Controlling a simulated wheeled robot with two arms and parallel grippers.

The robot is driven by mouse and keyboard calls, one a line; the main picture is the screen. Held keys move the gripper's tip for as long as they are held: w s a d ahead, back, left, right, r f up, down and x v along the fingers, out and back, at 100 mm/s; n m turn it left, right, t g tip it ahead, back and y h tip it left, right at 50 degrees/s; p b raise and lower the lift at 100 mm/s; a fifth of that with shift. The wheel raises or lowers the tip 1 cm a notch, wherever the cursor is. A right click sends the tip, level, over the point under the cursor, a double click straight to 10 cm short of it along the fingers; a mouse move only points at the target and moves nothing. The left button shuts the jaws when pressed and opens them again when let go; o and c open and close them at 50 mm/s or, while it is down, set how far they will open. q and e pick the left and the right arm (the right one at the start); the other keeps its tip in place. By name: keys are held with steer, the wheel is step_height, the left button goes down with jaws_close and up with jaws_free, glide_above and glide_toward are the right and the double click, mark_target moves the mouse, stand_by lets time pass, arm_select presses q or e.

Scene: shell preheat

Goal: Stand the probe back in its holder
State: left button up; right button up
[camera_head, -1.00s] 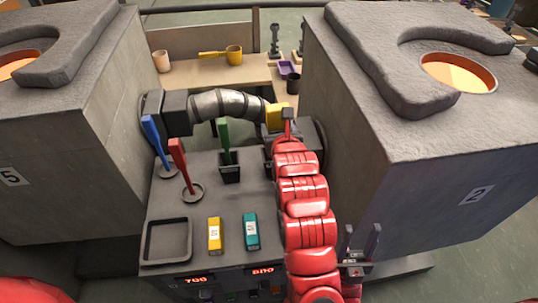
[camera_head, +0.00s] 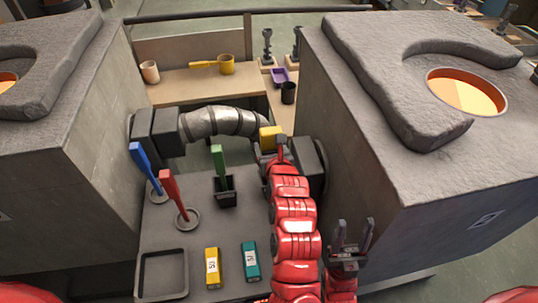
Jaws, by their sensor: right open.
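A green-handled tool (camera_head: 218,160) stands upright in a black square holder (camera_head: 226,194) on the grey bench. A blue-handled tool (camera_head: 143,160) and a red-handled tool (camera_head: 172,192) stand tilted in round ring bases at the bench's left. I cannot tell which of these is the probe. My right gripper (camera_head: 355,234) is open and empty, fingers pointing up, at the bench's right side below the right block. It is well away from the handled tools. My left gripper is out of view.
A red segmented part (camera_head: 294,215) runs up the bench's right side between the tools and my right gripper. A shallow black tray (camera_head: 139,277), a yellow block (camera_head: 212,267) and a teal block (camera_head: 250,262) lie in front. Large grey furnace blocks flank the bench; a ribbed metal pipe (camera_head: 215,122) crosses behind.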

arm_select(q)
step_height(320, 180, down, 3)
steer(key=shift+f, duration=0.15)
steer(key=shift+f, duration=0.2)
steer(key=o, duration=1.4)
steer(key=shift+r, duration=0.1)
